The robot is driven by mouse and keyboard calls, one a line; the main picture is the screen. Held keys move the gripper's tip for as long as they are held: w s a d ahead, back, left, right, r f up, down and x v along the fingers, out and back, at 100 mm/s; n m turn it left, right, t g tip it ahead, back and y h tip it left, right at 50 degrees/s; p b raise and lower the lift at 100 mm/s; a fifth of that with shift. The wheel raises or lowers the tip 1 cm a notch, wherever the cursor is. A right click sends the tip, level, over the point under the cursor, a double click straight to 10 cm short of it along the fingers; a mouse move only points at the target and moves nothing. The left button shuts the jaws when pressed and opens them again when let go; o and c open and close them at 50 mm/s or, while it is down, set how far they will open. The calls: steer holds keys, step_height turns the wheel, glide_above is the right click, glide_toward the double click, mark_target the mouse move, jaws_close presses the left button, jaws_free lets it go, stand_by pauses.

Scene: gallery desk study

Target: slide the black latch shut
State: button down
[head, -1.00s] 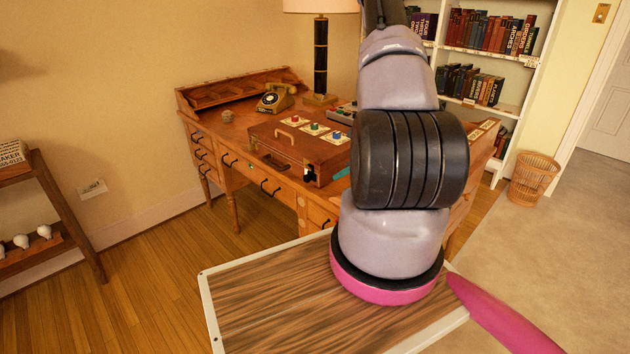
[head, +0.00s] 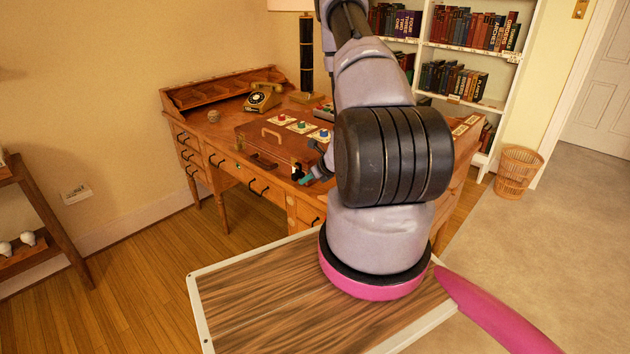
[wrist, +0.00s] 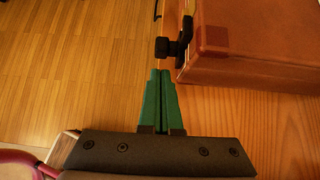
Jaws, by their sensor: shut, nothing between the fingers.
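In the head view my gripper (head: 305,181) is beside the latch, at the desk's front edge. Whether the latch is open cannot be told.
The desk (head: 225,165) also holds a telephone (head: 262,97) and a lamp (head: 306,60). A bookshelf (head: 470,55) and a wicker basket (head: 518,172) stand at the right. Floor shows left of the latch in the wrist view.

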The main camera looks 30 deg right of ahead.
mark_target(297, 175)
steer(key=shift+w+a, duration=0.2)
steer(key=shift+w, duration=0.45)
steer(key=shift+w+a, duration=0.25)
steer(key=shift+w, duration=0.45)
steer(key=shift+w+a, duration=0.2)
steer(key=shift+w, duration=0.45)
